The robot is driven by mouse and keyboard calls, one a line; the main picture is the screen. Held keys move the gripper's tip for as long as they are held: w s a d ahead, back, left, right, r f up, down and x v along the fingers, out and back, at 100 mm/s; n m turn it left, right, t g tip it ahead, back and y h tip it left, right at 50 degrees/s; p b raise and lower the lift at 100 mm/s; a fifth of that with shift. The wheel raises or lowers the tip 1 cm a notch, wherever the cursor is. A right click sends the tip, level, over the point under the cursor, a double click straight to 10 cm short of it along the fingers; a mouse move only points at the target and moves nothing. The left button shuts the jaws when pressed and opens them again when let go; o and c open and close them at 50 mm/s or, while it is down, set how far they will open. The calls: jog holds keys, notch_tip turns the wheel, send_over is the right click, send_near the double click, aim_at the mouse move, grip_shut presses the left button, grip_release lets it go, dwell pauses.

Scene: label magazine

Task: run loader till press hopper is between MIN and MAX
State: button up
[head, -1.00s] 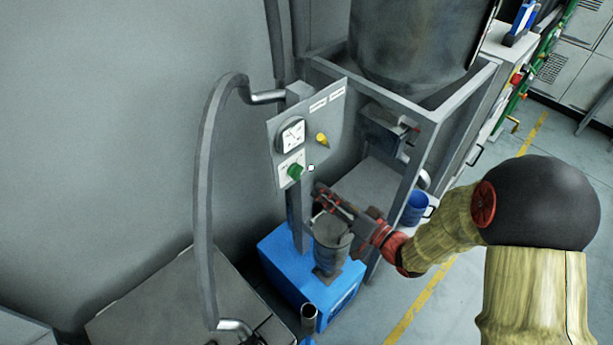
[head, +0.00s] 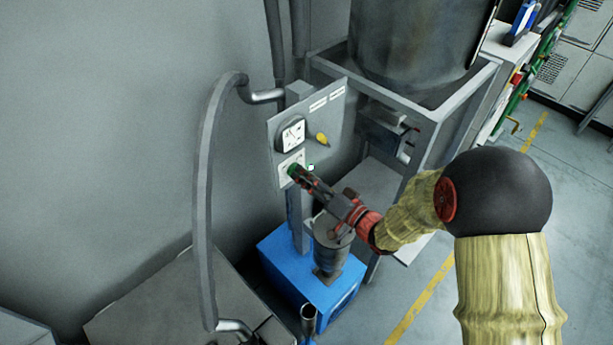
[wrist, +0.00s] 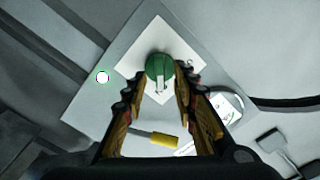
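A grey control panel (head: 275,135) carries a round dial gauge (head: 291,134), a yellow handle (head: 321,139) and a green knob (head: 292,170) on a white plate. In the wrist view the green knob (wrist: 160,62) has a pale pointer mark. My gripper (head: 299,175) is at the knob in the head view and partly hides it. In the wrist view my gripper's two fingers (wrist: 156,88) are apart on either side of the knob's near edge. I cannot tell if they touch it. The gauge (wrist: 226,106) shows partly behind the right finger. No MIN or MAX marks are legible.
A small white round spot (head: 311,167) shows right of the knob. A blue base unit (head: 285,262) with a grey canister (head: 330,250) stands below. A large grey drum (head: 410,45) sits in a frame on the right. A hose (head: 205,170) arches on the left.

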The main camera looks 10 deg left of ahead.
jog(key=shift+c, duration=1.1)
grip_shut()
jog(key=shift+n+b, duration=0.4)
jog(key=shift+b, duration=0.05)
jog(key=n+b, duration=1.7)
jog(key=shift+s+a+f, duration=0.15)
jog(key=shift+s+a, duration=0.1)
jog(key=shift+s, duration=0.1)
